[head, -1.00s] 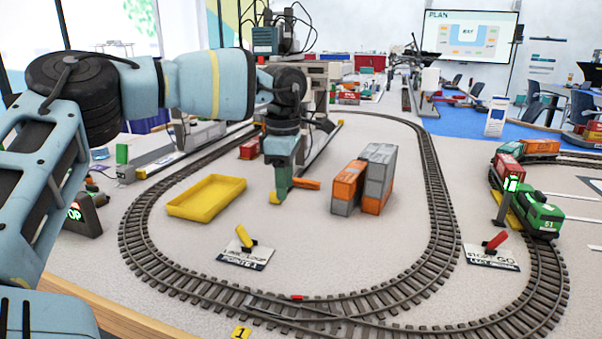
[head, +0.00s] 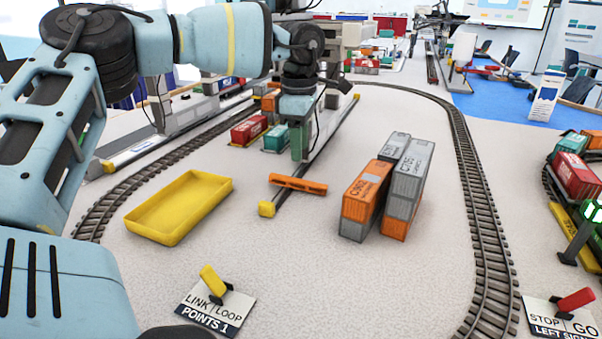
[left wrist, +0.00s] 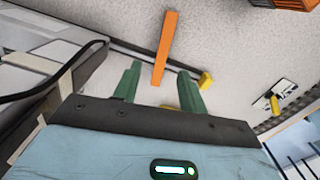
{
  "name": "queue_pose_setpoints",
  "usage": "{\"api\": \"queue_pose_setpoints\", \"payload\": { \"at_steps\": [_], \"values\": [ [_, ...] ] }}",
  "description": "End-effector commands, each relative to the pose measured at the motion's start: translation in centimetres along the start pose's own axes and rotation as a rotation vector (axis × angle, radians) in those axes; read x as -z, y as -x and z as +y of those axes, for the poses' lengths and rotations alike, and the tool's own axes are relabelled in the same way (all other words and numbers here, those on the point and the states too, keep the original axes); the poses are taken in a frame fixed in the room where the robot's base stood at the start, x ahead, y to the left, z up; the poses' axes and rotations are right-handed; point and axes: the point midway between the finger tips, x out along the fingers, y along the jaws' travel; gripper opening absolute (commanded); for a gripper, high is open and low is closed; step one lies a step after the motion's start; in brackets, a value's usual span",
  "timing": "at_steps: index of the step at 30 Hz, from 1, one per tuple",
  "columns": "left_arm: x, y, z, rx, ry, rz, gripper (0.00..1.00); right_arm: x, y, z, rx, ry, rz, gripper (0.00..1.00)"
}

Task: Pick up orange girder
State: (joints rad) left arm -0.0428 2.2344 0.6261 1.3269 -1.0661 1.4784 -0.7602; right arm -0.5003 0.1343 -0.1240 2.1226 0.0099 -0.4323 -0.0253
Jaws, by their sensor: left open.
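The orange girder (head: 298,184) is a short orange bar lying across the near end of a dark rail with a yellow end stop (head: 267,209). My left gripper (head: 299,155) points down just above and behind the girder in the head view. In the left wrist view the girder (left wrist: 166,50) reaches into the space between the two green fingers (left wrist: 158,78). The fingers are apart and nothing is clamped between them. I cannot tell the exact height gap. My right gripper is not in view.
A yellow tray (head: 180,207) stands to the left. Stacked grey and orange containers (head: 365,192) stand close on the right. Train track (head: 478,210) loops around. Lever plates for points (head: 215,305) and signal (head: 565,322) lie in front. Open table lies before the girder.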

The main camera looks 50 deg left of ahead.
Motion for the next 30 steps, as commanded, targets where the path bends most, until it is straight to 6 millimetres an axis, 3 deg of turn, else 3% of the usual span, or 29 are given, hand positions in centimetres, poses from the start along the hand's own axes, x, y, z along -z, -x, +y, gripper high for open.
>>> {"api": "queue_pose_setpoints", "payload": {
  "at_steps": [6, 11, 21, 30],
  "values": [
    [0.0, -0.1, 0.0, 0.0, 0.0, 0.0, 0.42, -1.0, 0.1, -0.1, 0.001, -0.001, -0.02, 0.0],
    [0.0, -1.6, -0.1, 0.004, 0.0, 0.001, 0.42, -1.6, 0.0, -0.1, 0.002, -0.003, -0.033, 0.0],
    [0.1, -3.0, -0.1, 0.001, 0.0, 0.0, 0.42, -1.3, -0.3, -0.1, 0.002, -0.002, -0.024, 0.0],
    [0.4, -6.9, -0.4, 0.003, 0.0, 0.0, 0.42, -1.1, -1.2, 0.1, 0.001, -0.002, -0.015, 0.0]
  ]
}}
